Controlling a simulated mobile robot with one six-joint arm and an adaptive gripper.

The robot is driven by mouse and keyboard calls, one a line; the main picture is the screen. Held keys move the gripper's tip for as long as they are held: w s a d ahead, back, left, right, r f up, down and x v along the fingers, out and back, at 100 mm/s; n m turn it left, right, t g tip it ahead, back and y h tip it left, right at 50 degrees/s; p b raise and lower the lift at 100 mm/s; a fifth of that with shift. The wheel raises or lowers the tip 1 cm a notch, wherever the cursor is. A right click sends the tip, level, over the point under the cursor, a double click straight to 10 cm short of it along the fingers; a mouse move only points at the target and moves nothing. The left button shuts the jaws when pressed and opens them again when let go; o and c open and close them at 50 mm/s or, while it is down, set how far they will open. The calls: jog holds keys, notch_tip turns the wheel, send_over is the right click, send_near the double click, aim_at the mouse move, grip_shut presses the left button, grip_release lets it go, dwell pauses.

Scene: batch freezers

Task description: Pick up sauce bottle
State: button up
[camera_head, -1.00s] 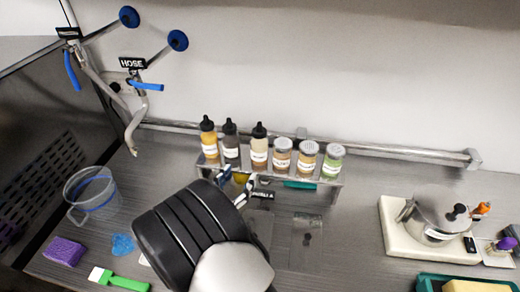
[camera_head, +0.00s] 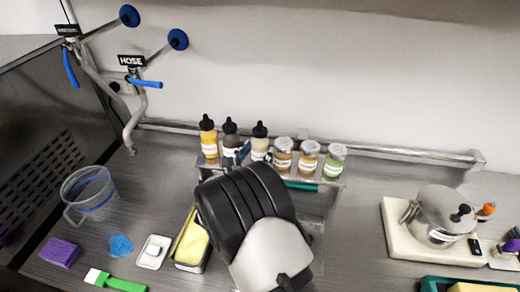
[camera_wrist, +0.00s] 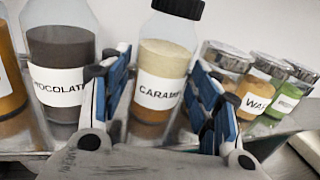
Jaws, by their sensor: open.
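Three sauce bottles with dark caps stand upright at the left of a small metal rack: an orange one (camera_head: 208,140), a dark brown one (camera_head: 230,141) labelled like "chocolate", and a pale tan one (camera_head: 259,143) labelled like "caramel". In the wrist view the caramel bottle (camera_wrist: 165,62) stands between the two blue-padded fingers of my gripper (camera_wrist: 158,100), which is open. The left finger lies in front of the gap between the chocolate bottle (camera_wrist: 62,75) and the caramel bottle. I cannot tell whether the fingers touch the caramel bottle. My arm hides the rack's lower front in the head view.
Three lidded jars (camera_head: 308,160) stand right of the bottles on the rack (camera_head: 330,185), close to the right finger. A wall rail (camera_head: 400,154) runs behind. A clear jug (camera_head: 88,196), purple sponge (camera_head: 60,252) and metal pot (camera_head: 436,214) stand farther off.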

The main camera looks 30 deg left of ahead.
jog(key=shift+s, duration=0.1)
jog(key=shift+c, duration=0.4)
jog(key=shift+r, duration=0.1)
jog(key=c, duration=0.7)
jog(key=shift+r, duration=0.1)
notch_tip(320, 180, up, 20)
jog(key=p, duration=0.4)
jog(key=o, duration=0.5)
jog(key=c, duration=0.6)
notch_tip(320, 180, up, 8)
jog(key=p, duration=0.5)
jog(key=shift+c, duration=0.2)
